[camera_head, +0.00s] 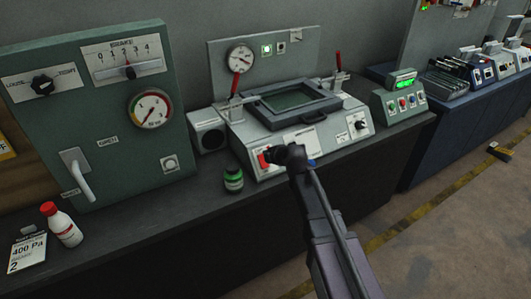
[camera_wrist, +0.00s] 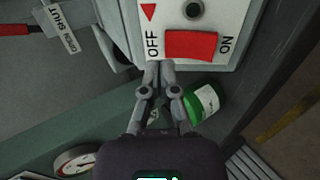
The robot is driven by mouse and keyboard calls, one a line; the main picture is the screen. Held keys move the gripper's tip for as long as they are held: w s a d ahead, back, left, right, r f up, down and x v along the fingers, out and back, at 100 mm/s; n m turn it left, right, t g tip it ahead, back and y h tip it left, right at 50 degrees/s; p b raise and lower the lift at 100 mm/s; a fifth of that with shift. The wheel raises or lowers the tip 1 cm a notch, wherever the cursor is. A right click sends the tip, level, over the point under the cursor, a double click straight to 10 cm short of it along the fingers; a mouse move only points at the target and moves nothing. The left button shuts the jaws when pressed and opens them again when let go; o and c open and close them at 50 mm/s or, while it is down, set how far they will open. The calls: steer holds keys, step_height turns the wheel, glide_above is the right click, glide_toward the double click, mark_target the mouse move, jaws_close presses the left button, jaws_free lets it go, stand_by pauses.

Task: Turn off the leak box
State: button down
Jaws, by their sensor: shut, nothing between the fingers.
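A light grey box (camera_head: 246,135) stands mid-bench with a dark square frame (camera_head: 290,101) on top. I read no name on it. Its front has a red switch (camera_wrist: 190,46) between the words OFF and ON in the wrist view; the switch also shows partly in the head view (camera_head: 264,161). I cannot tell which way it is pressed. My gripper (camera_wrist: 160,67) is shut and empty, its fingertips together at the panel's edge near OFF and the switch's lower left corner. Contact is unclear. In the head view my wrist partly covers this area.
A green jar (camera_wrist: 203,103) stands close beside my fingers, also in the head view (camera_head: 233,180). A small green box (camera_head: 398,102) with a lit display stands at right. A green gauge cabinet (camera_head: 100,110) and a red-capped bottle (camera_head: 63,226) are at left.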

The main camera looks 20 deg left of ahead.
steer(key=w+a+r+p+v, duration=0.1)
steer(key=r+p+v, duration=0.1)
steer(key=p+v, duration=0.5)
steer(key=shift+p+v, duration=0.35)
steer(key=shift+v, duration=2)
steer(key=shift+d, duration=0.1)
steer(key=s+d+f+m+g+h, duration=0.2)
steer(key=s+d+m, duration=0.2)
steer(key=d+m, duration=0.5)
steer(key=s+d+f+m+g+h, duration=0.3)
steer(key=d+m, duration=0.6)
steer(key=d, duration=0.5)
steer(key=s+d+f+m+g+h, duration=0.3)
steer(key=s+d+m, duration=0.2)
steer(key=d+m, duration=0.4)
steer(key=shift+s+d+f, duration=0.25)
steer(key=shift+s+d, duration=0.05)
steer(key=shift+d, duration=0.9)
